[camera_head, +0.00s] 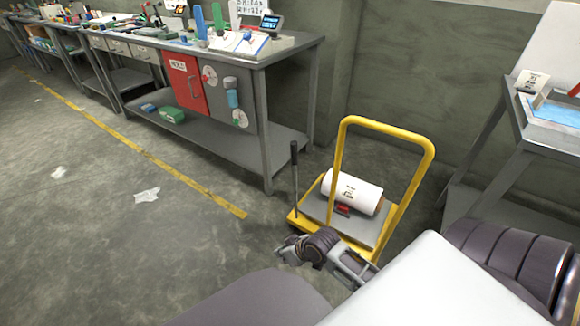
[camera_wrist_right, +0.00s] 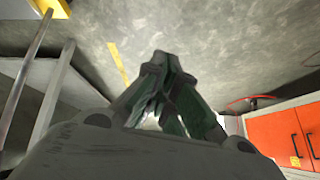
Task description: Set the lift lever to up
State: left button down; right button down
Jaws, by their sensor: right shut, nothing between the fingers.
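The lift lever (camera_head: 294,178) is a thin dark rod standing nearly upright at the left corner of a yellow lift cart (camera_head: 392,214). My right gripper (camera_head: 284,251) is shut and empty. It is in front of the cart's near left corner, apart from the lever in the head view. In the right wrist view its fingertips (camera_wrist_right: 160,57) are closed together over grey floor. A grey rod with a yellow block (camera_wrist_right: 55,6) shows at that view's upper left; it looks like the lever at the cart's corner. My left gripper is not in view.
A white roll (camera_head: 352,192) lies on the cart deck beside a small red item (camera_head: 343,209). A workbench (camera_head: 270,55) with a red cabinet (camera_head: 186,80) stands behind. Another table (camera_head: 520,125) stands at right. The left floor is mostly open.

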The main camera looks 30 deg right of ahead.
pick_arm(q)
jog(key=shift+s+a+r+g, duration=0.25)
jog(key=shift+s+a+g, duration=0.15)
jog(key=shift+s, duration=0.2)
pick_arm(e)
jog(key=w+d+r+m+t+h, duration=0.5)
jog(key=w+d+r+m+t, duration=0.6)
jog(key=m, duration=0.9)
jog(key=d+r+t, duration=0.1)
jog(key=d+r, duration=0.2)
jog(key=d, duration=0.2)
jog(key=shift+w+t, duration=0.15)
jog(key=shift+t, duration=0.15)
jog(key=shift+w+r, duration=0.1)
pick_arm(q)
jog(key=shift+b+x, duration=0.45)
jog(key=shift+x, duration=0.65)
pick_arm(e)
jog(key=w+d, duration=0.1)
jog(key=w, duration=0.8)
jog(key=shift+w+d+r, duration=0.2)
jog(key=shift+w+r, duration=0.15)
jog(key=shift+r, duration=0.05)
